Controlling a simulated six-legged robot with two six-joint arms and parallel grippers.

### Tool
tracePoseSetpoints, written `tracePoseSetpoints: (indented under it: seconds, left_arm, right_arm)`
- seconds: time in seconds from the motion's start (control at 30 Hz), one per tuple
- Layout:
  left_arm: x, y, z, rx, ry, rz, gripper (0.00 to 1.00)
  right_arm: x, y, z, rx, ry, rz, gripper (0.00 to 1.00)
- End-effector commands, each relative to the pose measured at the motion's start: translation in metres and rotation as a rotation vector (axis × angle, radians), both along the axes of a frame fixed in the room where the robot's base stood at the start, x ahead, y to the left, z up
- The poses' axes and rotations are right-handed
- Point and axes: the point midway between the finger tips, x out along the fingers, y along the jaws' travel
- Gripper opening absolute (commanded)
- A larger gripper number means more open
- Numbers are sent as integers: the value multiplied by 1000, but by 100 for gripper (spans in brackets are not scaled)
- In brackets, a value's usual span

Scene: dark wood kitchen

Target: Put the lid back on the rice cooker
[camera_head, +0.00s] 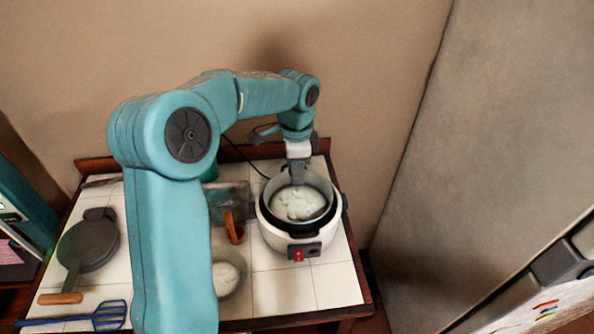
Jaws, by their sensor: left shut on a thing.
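The white rice cooker (268,232) stands upright on the right part of the tiled counter, with a red switch on its front. Its dark inner rim shows, and white rice shows inside. My left gripper (298,178) points down over the far side of the cooker's opening. It is shut on what looks like the pale, see-through lid (322,188) at the mouth of the pot. The lid's edge is hard to make out, so I cannot tell whether it is seated, tilted or just above the rim. My right gripper is not in view.
A dark round pan (90,246) and a blue slotted spatula (98,316) lie on the left. A bowl of rice (230,273) and an orange-brown utensil (231,226) are beside my arm. A wall is behind; a large grey surface (470,130) rises on the right.

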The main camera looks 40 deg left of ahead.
Motion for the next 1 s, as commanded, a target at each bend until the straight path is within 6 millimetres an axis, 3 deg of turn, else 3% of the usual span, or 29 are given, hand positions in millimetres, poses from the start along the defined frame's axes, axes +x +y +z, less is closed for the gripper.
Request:
tracePoseSetpoints:
  seconds: [0.13,0.87,0.9,0.97,1.0]
  left_arm:
    - [1,-1,-14,0,0,-1,0]
    - [2,-1,-26,0,-2,-1,0]
    - [1,-1,-27,-1,-1,-1,46]
    - [1,-1,-27,-1,-1,-1,65]
    - [1,-1,-27,-1,-1,-1,65]
  right_arm:
    - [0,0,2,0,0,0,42]
    - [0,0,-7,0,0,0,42]
    - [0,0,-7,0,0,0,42]
    - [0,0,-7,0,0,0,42]
    - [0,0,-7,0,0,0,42]
